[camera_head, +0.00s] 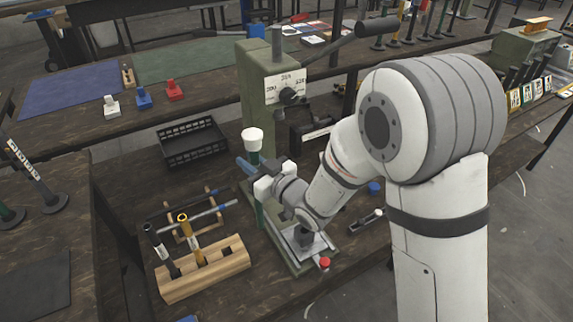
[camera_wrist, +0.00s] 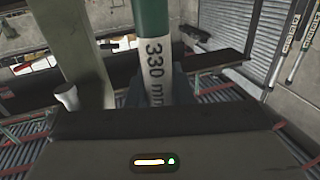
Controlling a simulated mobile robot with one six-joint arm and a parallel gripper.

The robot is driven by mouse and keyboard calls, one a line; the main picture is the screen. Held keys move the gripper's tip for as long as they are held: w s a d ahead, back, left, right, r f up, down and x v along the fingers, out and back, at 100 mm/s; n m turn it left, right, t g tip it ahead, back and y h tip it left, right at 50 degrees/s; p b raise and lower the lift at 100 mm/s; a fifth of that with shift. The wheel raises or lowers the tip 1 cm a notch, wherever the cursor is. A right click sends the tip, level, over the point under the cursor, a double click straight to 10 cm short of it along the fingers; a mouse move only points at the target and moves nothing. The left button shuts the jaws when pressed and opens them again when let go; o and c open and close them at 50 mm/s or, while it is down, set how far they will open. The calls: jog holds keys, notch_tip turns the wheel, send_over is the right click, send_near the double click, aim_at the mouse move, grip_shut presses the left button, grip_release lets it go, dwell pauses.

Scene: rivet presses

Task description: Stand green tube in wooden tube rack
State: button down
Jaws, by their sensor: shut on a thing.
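My gripper (camera_head: 250,170) is shut on the green tube (camera_head: 260,214), roughly upright beside the press base. In the wrist view the green tube (camera_wrist: 152,18) runs between the dark blue fingers (camera_wrist: 155,92), with a white "330 mm" label. The tube's lower end is partly hidden in the head view. The wooden tube rack (camera_head: 207,283) is on the bench to the left of and nearer than the gripper. It holds a black tube (camera_head: 160,250) and a yellow tube (camera_head: 190,240) at its left and middle. A dark opening shows at its right. The held tube is apart from the rack.
A green press (camera_head: 257,100) stands behind my gripper, with its lever reaching right. A black crate (camera_head: 190,140) is farther back. A red knob (camera_head: 325,263) is near the bench's front edge.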

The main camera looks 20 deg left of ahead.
jog(key=s+a+n+g+y+b, duration=0.1)
jog(key=s+a+n+g+b, duration=0.1)
jog(key=s+a, duration=0.6)
jog(key=shift+s+a+r+n+g+b, duration=0.15)
jog(key=shift+s+a+n+g+b, duration=0.25)
jog(key=shift+g, duration=0.7)
jog(key=shift+w+d+b, duration=0.1)
jog(key=shift+w+b, duration=0.05)
jog(key=shift+b, duration=0.3)
notch_tip(320, 180, down, 6)
jog(key=b, duration=0.5)
jog(key=shift+r+b, duration=0.1)
jog(key=shift+b, duration=0.95)
